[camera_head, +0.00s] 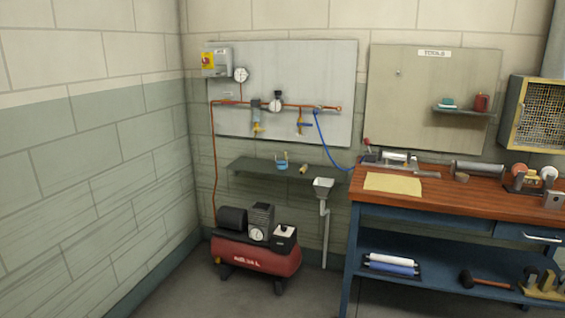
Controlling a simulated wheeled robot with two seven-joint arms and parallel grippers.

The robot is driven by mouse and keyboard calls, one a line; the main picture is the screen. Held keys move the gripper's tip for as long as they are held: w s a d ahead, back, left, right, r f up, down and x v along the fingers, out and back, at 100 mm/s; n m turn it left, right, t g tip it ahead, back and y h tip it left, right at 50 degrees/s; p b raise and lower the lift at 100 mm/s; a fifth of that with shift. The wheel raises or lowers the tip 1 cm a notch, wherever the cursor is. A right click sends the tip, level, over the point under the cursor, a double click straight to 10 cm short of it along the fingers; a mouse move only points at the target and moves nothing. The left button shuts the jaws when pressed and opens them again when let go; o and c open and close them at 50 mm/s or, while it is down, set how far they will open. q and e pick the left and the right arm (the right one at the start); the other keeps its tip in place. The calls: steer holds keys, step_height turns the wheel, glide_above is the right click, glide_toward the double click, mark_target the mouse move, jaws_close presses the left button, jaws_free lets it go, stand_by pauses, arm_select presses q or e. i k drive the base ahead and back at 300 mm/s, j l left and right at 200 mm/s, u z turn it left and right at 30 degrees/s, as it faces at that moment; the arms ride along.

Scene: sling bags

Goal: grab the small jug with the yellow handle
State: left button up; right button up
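A small light-blue vessel (282,165) with a yellowish upright handle stands on the dark wall shelf (250,171) below the grey pipe board. It is small in the picture, and I cannot make out its exact shape. A small yellowish cylindrical piece (303,169) lies to its right on the same shelf. Neither of my grippers is in view.
A red air compressor (255,256) stands on the floor below the shelf. A grey funnel with a drainpipe (323,188) is right of it. A workbench (450,195) with tools fills the right side. Floor at front left is clear.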

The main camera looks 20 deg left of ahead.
mark_target(281, 157)
steer(key=i+j+z, duration=0.45)
steer(key=i+j, duration=2.15)
